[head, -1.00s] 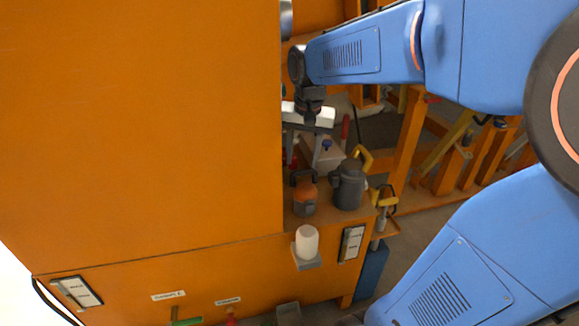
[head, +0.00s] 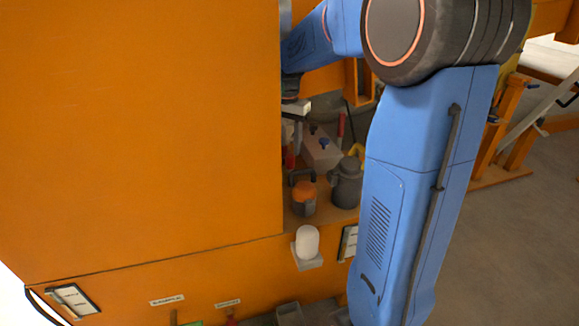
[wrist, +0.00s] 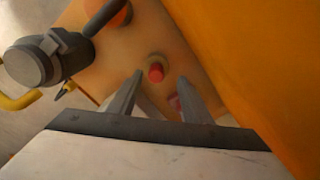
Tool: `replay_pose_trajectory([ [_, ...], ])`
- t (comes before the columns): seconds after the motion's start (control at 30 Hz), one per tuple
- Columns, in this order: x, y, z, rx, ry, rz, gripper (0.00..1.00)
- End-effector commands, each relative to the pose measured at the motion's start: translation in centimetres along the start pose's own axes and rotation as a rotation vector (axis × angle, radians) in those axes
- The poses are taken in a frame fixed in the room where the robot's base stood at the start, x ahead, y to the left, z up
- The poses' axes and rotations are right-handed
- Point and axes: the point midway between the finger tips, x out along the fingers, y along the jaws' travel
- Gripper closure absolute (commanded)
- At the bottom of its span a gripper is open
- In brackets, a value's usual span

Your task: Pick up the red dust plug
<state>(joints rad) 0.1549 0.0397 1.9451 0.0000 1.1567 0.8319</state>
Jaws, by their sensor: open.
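The red dust plug (wrist: 156,73) shows in the wrist view as a small red cylinder on a pale round base on the orange surface. My gripper (wrist: 158,80) is open, with its two fingers pointing toward the plug. The plug appears between and just beyond the fingertips; I cannot tell the exact gap, and nothing is held. A second pinkish-red spot (wrist: 174,102) lies near the right finger, partly hidden by it.
A tall orange panel (head: 140,120) stands close to the gripper, on the right in the wrist view (wrist: 260,60). A grey canister (head: 346,187) and an orange-topped jar (head: 303,197) stand on the ledge. A white cylinder (head: 307,240) sits on a bracket below.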

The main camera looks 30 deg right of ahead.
Motion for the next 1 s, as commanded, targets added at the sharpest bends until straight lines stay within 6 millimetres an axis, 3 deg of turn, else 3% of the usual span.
replay_pose_trajectory([
  [0.5,5.7,0.7,-0.6,-0.002,-0.001,0.001,0.55],
  [0.83,6.3,0.6,-0.6,-0.001,0.0,0.0,0.55],
  [1.0,6.3,0.6,-0.6,-0.001,0.0,0.0,0.93],
])
